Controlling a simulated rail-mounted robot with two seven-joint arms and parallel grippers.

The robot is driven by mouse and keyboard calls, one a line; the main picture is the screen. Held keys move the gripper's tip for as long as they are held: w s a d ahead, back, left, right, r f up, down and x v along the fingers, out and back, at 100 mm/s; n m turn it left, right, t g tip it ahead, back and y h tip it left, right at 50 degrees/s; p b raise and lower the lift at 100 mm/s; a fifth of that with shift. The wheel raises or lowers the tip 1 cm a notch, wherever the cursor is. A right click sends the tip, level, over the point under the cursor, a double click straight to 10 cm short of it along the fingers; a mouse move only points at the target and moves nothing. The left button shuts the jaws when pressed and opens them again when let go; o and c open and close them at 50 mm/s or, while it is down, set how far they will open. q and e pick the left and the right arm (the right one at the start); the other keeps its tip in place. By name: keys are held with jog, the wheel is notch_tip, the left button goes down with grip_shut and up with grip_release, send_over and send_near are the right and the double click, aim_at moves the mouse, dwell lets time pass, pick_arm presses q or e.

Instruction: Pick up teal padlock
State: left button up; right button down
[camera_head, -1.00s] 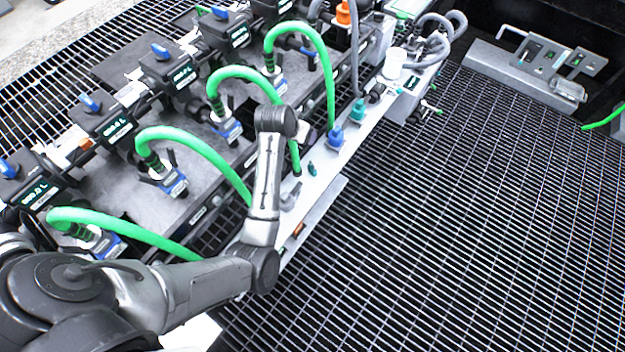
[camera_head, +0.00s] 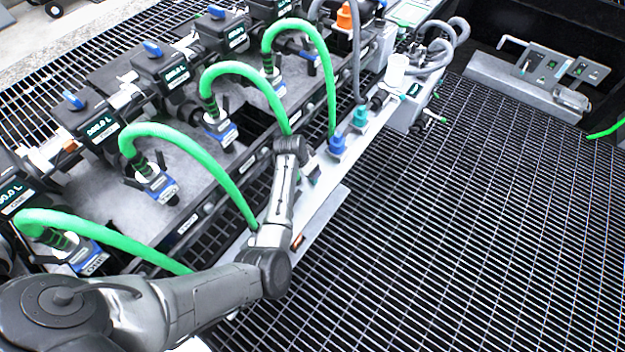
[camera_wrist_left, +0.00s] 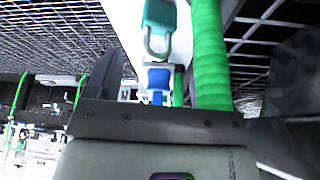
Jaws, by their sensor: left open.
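The teal padlock (camera_wrist_left: 160,16) shows at the top of the left wrist view, cut by the frame edge. Its grey shackle points down the picture, and it is against a white surface. My left gripper (camera_wrist_left: 178,78) is open. One dark finger shows left of the padlock in the picture; the other is not clear. The padlock is ahead of the gripper and apart from it. My right gripper is not in view.
Several green hoses (camera_head: 205,160) arch from the valve bank to the ledge (camera_head: 325,205); one is close to the padlock in the wrist view. Open grating (camera_head: 450,230) lies to the right.

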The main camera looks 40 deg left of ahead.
pick_arm(q)
jog(key=shift+b+x, duration=2.35)
jog(key=shift+x, duration=0.5)
jog(key=shift+d, duration=0.1)
jog(key=c, duration=1.1)
jog(key=shift+o, duration=0.2)
jog(key=shift+r, duration=0.1)
